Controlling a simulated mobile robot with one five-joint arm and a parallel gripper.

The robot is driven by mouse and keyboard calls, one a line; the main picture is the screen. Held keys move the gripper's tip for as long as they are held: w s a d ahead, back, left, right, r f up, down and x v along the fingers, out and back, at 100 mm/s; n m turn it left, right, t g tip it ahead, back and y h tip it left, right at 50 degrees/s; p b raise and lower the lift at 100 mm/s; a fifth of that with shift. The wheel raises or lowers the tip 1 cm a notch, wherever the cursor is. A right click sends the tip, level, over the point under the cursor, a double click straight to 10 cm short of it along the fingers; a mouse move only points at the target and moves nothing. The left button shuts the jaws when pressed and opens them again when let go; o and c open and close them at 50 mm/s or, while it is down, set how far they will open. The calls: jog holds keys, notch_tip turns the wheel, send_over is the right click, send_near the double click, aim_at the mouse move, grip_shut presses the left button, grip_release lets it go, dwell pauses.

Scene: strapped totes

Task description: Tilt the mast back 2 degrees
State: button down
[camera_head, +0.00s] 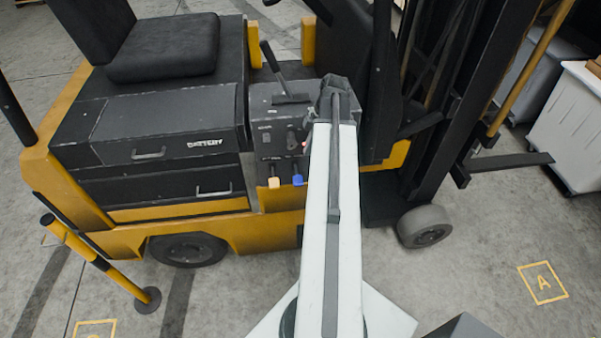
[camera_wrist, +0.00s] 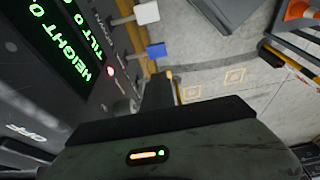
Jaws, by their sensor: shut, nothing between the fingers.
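The forklift's dark mast (camera_head: 462,100) stands at the right of the truck in the head view. The control panel (camera_head: 262,140) is partly hidden behind my arm. Two levers stick out of it, one with a pale orange knob (camera_head: 274,183), one with a blue knob (camera_head: 297,180). In the wrist view the blue knob (camera_wrist: 156,50) and a whitish knob (camera_wrist: 147,13) show beyond my gripper. My gripper (camera_wrist: 157,88) is shut and empty, apart from the blue knob in the picture.
A black seat (camera_head: 165,47) and battery box (camera_head: 150,125) are left of the panel. White totes (camera_head: 570,125) are at the right. The grey floor around marking A (camera_head: 543,282) is clear.

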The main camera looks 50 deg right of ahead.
aim_at(298, 181)
jog(key=b+x, duration=0.9)
jog(key=d+b+x, duration=0.1)
jog(key=b+x, duration=0.3)
jog(key=x, duration=0.1)
jog(key=shift+s+f+b, duration=0.2)
jog(key=shift+s+b, duration=0.15)
jog(key=shift+b, duration=0.05)
jog(key=shift+a+r, duration=0.1)
jog(key=shift+s, duration=0.1)
